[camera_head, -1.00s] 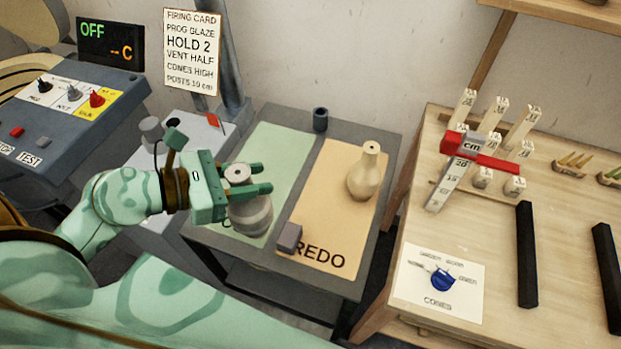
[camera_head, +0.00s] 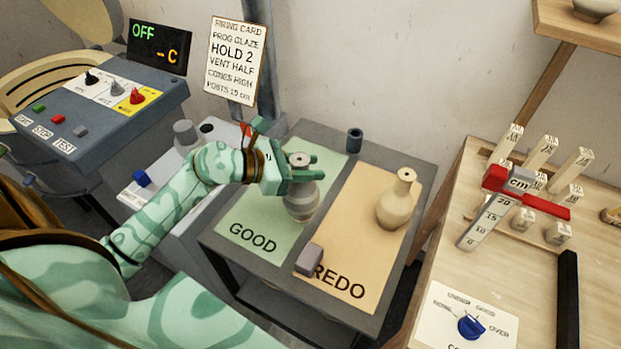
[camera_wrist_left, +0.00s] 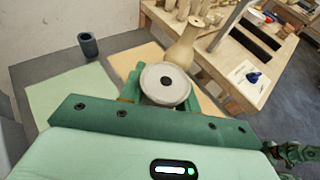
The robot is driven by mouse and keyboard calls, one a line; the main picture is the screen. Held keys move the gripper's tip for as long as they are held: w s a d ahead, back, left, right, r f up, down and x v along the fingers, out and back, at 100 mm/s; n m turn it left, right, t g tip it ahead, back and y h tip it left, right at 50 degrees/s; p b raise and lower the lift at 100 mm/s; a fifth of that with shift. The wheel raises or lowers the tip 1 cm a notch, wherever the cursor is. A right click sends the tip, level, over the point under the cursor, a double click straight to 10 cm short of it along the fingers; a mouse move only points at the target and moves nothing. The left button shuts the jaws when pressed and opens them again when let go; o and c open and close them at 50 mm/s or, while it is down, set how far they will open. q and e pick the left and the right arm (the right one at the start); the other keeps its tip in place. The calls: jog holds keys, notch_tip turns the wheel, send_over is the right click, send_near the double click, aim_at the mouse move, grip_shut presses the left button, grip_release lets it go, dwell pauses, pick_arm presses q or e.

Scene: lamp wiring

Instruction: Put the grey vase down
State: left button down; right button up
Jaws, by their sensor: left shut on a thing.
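The grey vase (camera_head: 302,203) is upright over the right part of the green GOOD mat (camera_head: 243,217), near the REDO mat. I cannot tell whether its base touches the mat. My left gripper (camera_head: 303,167) is shut on its neck, and the fingers hide part of it. The round pale top of the grey vase (camera_wrist_left: 165,84) shows between the fingers in the left wrist view. A dark green part of mine at that view's lower right edge may be my right gripper (camera_wrist_left: 291,152); its fingers are unclear.
A cream vase (camera_head: 397,203) stands on the orange REDO mat (camera_head: 350,240). A small grey-mauve block (camera_head: 310,260) is at that mat's front left corner. A dark blue cup (camera_head: 354,140) stands at the back. The front of the GOOD mat is clear.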

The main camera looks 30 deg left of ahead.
pick_arm(q)
jog(key=shift+w+a+f, duration=0.1)
jog(key=shift+w+f, duration=0.35)
jog(key=shift+f, duration=0.1)
jog(key=shift+w+f+b, duration=0.1)
jog(key=shift+f+b, duration=0.55)
jog(key=shift+f, duration=0.9)
jog(key=shift+f, duration=0.2)
jog(key=c, duration=1)
grip_release()
